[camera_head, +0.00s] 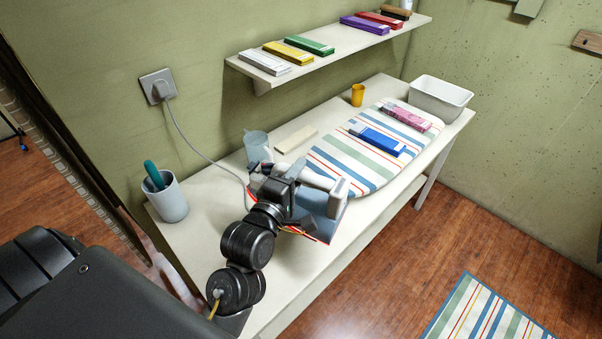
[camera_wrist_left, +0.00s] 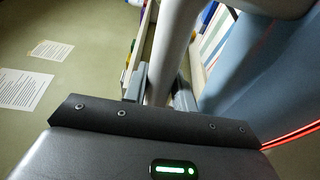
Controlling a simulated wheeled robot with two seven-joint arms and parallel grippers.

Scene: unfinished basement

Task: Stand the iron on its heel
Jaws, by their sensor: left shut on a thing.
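The iron has a pale handle and a blue-grey body (camera_head: 318,203). It is at the near end of the striped ironing board (camera_head: 334,158), over the table. My left gripper (camera_head: 296,178) is shut on its handle, which passes between the fingers in the left wrist view (camera_wrist_left: 172,50). The blue-grey body is at the right of that view. The gripper and arm hide part of the iron. I cannot tell its exact tilt or whether it touches the table. My right gripper is not in view.
A grey cup (camera_head: 169,199) with a green-handled tool stands at the table's near left. A cord runs from the wall socket (camera_head: 158,86). A translucent cup (camera_head: 257,146) and pale block (camera_head: 296,138) are behind the iron. Blue (camera_head: 377,140) and pink (camera_head: 407,117) boxes lie on the board.

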